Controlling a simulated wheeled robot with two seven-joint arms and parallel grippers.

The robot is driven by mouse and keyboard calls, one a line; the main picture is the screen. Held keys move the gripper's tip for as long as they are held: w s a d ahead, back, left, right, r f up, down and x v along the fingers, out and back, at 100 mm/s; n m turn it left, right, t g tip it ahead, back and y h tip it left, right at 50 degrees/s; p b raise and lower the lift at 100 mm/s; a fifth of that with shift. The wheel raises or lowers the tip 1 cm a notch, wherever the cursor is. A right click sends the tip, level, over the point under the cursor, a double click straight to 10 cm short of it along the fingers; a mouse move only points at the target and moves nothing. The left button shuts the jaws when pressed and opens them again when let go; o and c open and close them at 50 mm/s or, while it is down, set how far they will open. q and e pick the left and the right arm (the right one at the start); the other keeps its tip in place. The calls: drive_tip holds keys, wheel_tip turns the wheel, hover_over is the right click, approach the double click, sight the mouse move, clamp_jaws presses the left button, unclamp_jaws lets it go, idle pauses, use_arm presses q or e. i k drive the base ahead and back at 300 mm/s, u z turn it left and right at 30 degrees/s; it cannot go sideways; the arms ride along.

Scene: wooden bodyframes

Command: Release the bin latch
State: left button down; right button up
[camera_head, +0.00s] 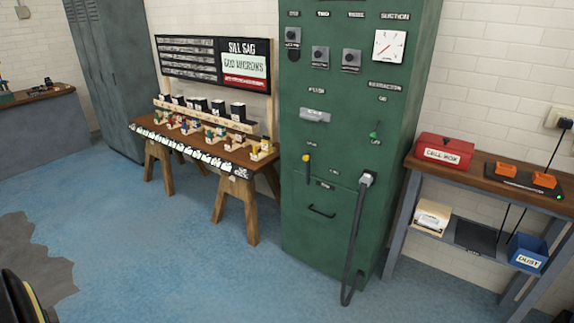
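A tall green cabinet (430,60) stands in the middle of the head view. Its lower front has a bin-like panel with a dark pull handle (321,211). Just above the panel's left top corner is a small upright lever with a yellow knob (306,160). It may be the bin latch, but its label is too small to read. A grey hose fitting (366,180) sits at the panel's right top corner, with a dark hose (350,260) hanging down to the floor. The panel looks closed. Neither of my grippers shows in the view.
A wooden trestle table (240,190) with small items stands left of the cabinet. On the right, a bench holds a red box (444,149) and orange pieces (507,170), with a blue dust bin (528,251) below. The blue floor (190,270) in front is open.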

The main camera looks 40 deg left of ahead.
sight(306, 158)
drive_tip(key=z, duration=0.05)
drive_tip(key=k, duration=0.15)
drive_tip(key=u, duration=1.2)
drive_tip(key=i, duration=0.95)
drive_tip(key=u, duration=0.65)
drive_tip(key=i, duration=1.25)
drive_tip(key=z, duration=1.2)
drive_tip(key=i, duration=0.55)
drive_tip(key=z, duration=0.55)
